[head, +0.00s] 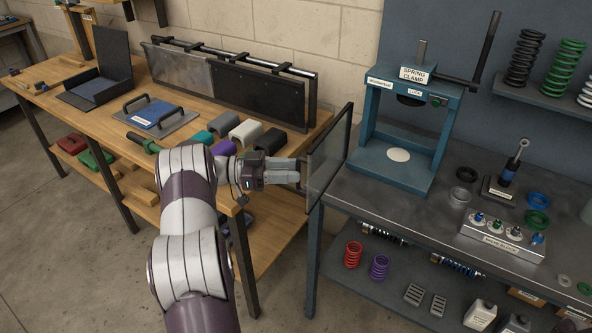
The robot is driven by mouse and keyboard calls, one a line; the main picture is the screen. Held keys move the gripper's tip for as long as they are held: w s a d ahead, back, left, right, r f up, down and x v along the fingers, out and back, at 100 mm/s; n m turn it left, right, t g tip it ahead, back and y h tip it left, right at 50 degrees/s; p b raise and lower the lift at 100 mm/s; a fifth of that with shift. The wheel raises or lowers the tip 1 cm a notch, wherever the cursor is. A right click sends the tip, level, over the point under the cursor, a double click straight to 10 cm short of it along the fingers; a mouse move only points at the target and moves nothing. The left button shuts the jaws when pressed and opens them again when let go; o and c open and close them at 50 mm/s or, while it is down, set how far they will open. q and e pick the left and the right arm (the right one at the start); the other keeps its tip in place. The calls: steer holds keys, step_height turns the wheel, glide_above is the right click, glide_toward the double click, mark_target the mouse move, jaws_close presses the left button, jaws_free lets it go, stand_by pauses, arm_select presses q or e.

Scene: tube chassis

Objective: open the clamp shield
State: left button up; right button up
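The blue spring clamp (412,110) stands at the back of the dark metal bench, with a label, a crank bar and an upright frame. The clamp shield (331,155), a clear panel in a dark frame, stands upright to the left of the clamp, swung out at the bench's left edge and away from the clamp's front. My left gripper (301,172) reaches in from the left with its fingertips at the shield's left side, touching it or very close. Whether the fingers hold a handle there is hidden. My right gripper is not in view.
A wooden bench (190,143) on the left carries coloured blocks, a handled plate and an open case. On the metal bench (402,207) are rings, a shock absorber and a labelled tray of small parts (503,240). The clamp's front is clear.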

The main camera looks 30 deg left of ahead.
arm_select(q)
steer(key=b+v, duration=0.1)
steer(key=v, duration=1)
